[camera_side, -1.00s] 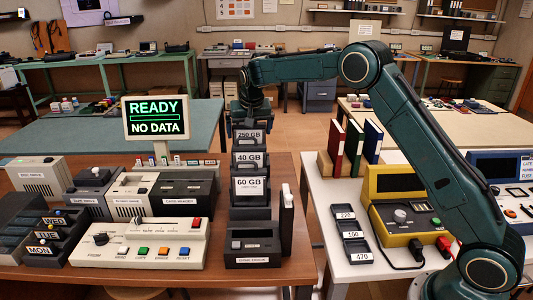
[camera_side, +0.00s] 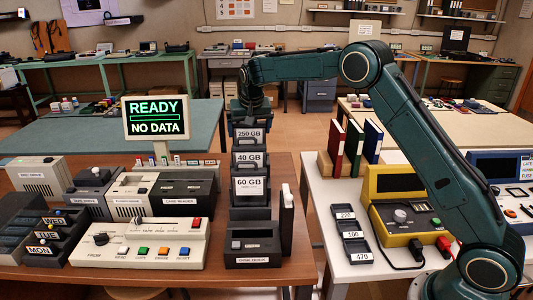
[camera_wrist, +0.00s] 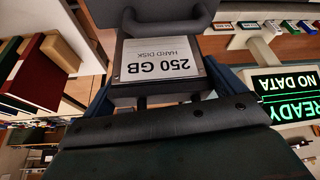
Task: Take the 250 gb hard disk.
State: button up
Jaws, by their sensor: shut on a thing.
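The 250 GB hard disk (camera_side: 250,134) is a dark block with a white label, at the top of a column of labelled disks in the side view. It fills the middle of the wrist view (camera_wrist: 165,65), its label upside down. My gripper (camera_side: 248,121) comes down from above and is shut on this disk, with blue fingers at its two sides. The 40 GB disk (camera_side: 249,159) and the 60 GB disk (camera_side: 249,184) are below it. I cannot tell whether the 250 GB disk touches the 40 GB disk.
A dark dock (camera_side: 254,258) stands at the column's foot, with an upright black and white slab (camera_side: 287,215) beside it. A sign (camera_side: 156,119) reading "READY NO DATA" stands to the left. Colored books (camera_side: 354,151) stand on the right table.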

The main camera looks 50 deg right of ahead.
notch_tip(320, 180, up, 10)
jog(key=shift+f, duration=0.25)
jog(key=shift+r, duration=0.15)
dwell(0.8)
